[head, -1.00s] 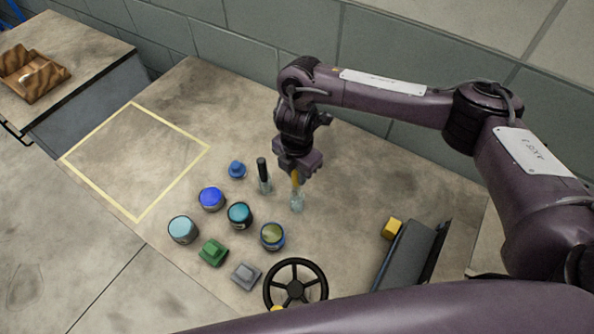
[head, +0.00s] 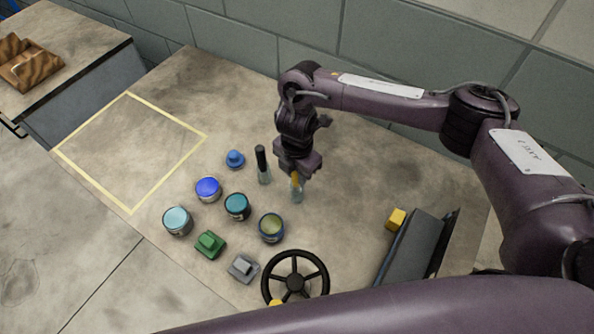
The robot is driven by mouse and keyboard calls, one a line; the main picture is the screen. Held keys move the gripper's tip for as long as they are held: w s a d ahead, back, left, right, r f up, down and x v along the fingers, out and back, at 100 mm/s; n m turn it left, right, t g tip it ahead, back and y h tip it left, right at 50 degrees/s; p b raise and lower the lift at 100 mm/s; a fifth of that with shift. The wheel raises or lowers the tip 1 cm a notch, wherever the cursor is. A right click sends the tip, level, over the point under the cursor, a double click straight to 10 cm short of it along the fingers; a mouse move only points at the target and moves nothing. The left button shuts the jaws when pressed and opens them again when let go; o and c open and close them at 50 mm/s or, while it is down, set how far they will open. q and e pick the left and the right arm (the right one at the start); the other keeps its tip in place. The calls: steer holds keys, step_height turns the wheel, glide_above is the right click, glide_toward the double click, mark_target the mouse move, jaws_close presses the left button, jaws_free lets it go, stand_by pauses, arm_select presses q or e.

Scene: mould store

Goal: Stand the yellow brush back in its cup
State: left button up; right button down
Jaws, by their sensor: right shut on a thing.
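My right gripper (head: 298,172) is shut on the yellow brush (head: 296,180) and points down over the table. The brush is upright or nearly so, its upper part hidden by the jaws. Directly beneath is a small pale, see-through cup (head: 297,195) standing on the table. The brush's lower end overlaps the cup's mouth in the head view; I cannot tell how deep it sits. My left gripper is not in view.
A similar clear cup with a black-handled brush (head: 261,158) stands close on the left. Several paint jars, including an olive one (head: 271,228), stand in front. A black handwheel (head: 295,278), a yellow block (head: 396,219) and a grey trough (head: 410,250) lie nearer. The taped square (head: 130,209) is empty.

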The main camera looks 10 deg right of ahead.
steer(key=c, duration=1.1)
jaws_free()
steer(key=shift+c, duration=0.2)
step_height(320, 180, up, 7)
steer(key=shift+p, duration=0.6)
steer(key=shift+r, duration=0.45)
